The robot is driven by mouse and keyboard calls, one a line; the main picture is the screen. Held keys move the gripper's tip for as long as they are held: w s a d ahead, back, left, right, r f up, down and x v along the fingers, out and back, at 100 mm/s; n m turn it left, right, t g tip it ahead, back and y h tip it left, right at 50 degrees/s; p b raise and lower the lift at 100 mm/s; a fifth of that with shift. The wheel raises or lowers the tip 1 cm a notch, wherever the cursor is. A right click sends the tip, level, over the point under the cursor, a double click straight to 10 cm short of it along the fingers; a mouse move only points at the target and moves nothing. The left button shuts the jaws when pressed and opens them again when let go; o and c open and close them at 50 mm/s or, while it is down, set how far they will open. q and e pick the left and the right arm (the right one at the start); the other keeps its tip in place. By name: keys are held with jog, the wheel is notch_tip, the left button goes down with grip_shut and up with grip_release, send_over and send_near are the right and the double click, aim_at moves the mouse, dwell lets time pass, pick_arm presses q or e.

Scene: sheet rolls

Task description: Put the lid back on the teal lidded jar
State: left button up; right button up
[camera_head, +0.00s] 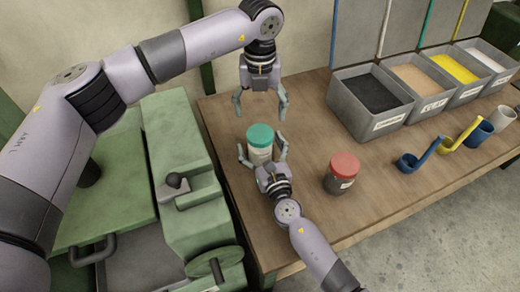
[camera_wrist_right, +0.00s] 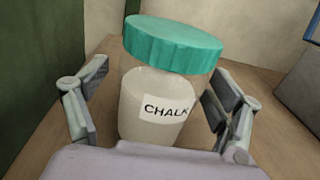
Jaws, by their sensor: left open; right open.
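The jar (camera_head: 260,155) stands upright on the table, with pale contents and a CHALK label that reads clearly in the right wrist view (camera_wrist_right: 165,108). The teal lid (camera_head: 260,135) sits on its top; it also shows in the right wrist view (camera_wrist_right: 172,45). Whether it is fully seated I cannot tell. My left gripper (camera_head: 261,112) is open, pointing down above the lid, apart from it and empty. My right gripper (camera_head: 263,149) is open around the jar, one finger on each side, with gaps visible in the wrist view. Its palm hides the jar's base.
A red-lidded jar (camera_head: 342,173) stands to the right, close to my right arm. Grey bins (camera_head: 376,124) of powders line the back right. Blue (camera_head: 410,162) and yellow (camera_head: 448,143) scoops and cups are at the right. A green machine (camera_head: 190,190) borders the table's left.

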aim_at(260, 133)
jog(key=shift+c, duration=0.3)
jog(key=c, duration=1.9)
pick_arm(q)
jog(key=shift+n, duration=0.3)
pick_arm(e)
grip_shut()
pick_arm(q)
jog(key=n, duration=0.4)
jog(key=shift+f, duration=0.1)
jog(key=shift+f, duration=3.9)
jog(key=shift+c, duration=0.2)
